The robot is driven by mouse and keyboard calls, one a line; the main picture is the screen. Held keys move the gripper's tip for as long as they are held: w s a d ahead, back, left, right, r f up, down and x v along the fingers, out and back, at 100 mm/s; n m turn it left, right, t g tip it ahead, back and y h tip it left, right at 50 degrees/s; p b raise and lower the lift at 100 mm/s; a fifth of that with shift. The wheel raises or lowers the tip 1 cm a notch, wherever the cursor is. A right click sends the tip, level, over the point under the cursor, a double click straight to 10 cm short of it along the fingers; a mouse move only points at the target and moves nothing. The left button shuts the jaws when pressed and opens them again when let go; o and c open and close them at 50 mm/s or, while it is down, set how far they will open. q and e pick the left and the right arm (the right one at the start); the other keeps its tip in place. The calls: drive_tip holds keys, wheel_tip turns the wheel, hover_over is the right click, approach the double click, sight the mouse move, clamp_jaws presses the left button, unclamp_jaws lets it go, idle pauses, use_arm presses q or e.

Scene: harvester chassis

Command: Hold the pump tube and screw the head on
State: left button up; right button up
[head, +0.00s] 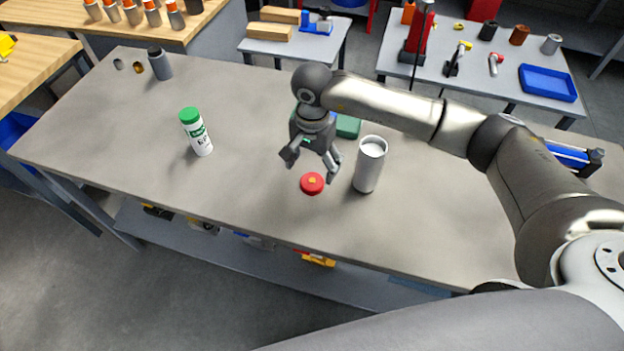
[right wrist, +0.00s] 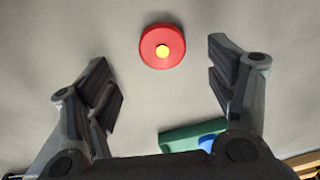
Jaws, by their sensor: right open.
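A silver pump tube (head: 370,164) stands upright on the grey workbench. A round red head (head: 312,183) with a yellow centre lies on the bench to the left of the tube. My right gripper (head: 312,160) is open and empty above the red head, with its fingers pointing down. In the right wrist view the red head (right wrist: 162,46) lies ahead of the space between the open fingers (right wrist: 165,85), apart from both. The tube does not show in the right wrist view. My left gripper is not in view.
A white bottle with a green cap (head: 196,132) stands on the bench (head: 250,215) at the left. A green block (head: 348,126) lies behind the gripper, partly hidden. A dark grey cylinder (head: 160,63) stands at the far left. The bench front is clear.

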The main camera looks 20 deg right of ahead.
sight(312, 180)
drive_tip(key=shift+f, duration=0.8)
wheel_tip(312, 180, down, 4)
drive_tip(key=p, duration=0.2)
drive_tip(key=shift+w+f+p, duration=0.1)
drive_tip(key=shift+f+p, duration=0.05)
drive_tip(key=shift+p, duration=0.2)
drive_tip(key=shift+f, duration=0.25)
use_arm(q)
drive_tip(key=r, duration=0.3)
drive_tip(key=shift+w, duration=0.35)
use_arm(e)
drive_tip(key=shift+f, duration=0.1)
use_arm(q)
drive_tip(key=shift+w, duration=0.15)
use_arm(e)
drive_tip(key=c, duration=1.2)
